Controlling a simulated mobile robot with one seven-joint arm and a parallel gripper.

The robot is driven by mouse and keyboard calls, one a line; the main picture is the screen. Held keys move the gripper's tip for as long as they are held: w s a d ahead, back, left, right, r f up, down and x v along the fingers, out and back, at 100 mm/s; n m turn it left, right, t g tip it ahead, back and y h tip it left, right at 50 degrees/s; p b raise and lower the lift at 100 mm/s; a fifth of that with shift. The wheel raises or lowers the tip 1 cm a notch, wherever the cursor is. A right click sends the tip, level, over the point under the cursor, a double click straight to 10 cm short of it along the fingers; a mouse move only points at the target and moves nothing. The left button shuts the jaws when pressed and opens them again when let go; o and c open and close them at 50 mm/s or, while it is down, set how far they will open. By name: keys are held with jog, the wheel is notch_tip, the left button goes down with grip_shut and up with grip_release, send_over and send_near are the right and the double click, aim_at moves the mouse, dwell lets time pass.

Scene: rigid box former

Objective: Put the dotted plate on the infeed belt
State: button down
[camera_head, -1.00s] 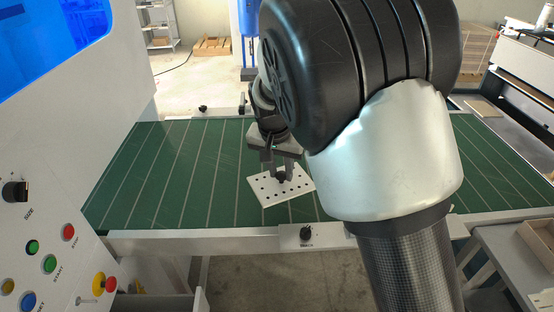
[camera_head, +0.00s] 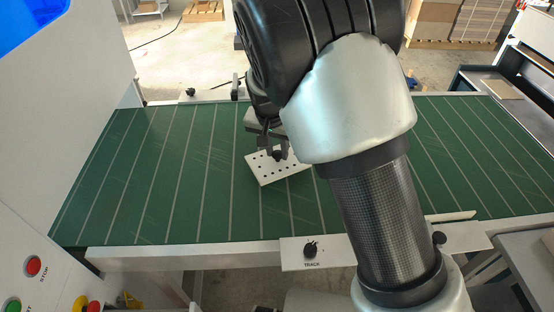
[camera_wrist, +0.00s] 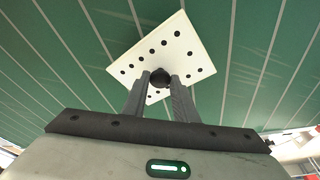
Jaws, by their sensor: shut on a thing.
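The dotted plate (camera_head: 270,172) is white with several black dots and a dark round knob in its middle. It is over the green infeed belt (camera_head: 160,180), near the belt's middle. My gripper (camera_head: 277,152) is shut on the plate's knob. The wrist view shows the same plate (camera_wrist: 165,47) beyond the fingers, with the knob between the fingertips of my gripper (camera_wrist: 160,80). I cannot tell whether the plate touches the belt or hangs just above it. My arm hides the plate's right part in the head view.
A white machine with buttons (camera_head: 33,266) stands at the left end of the belt. A white rail with a black track knob (camera_head: 310,249) runs along the front edge. Belt to the left of the plate is bare. A grey side table (camera_head: 530,245) stands at the right.

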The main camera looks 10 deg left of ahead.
aim_at(276, 156)
jog(key=shift+f, duration=2)
jog(key=shift+f, duration=0.15)
jog(key=c, duration=1.4)
grip_release()
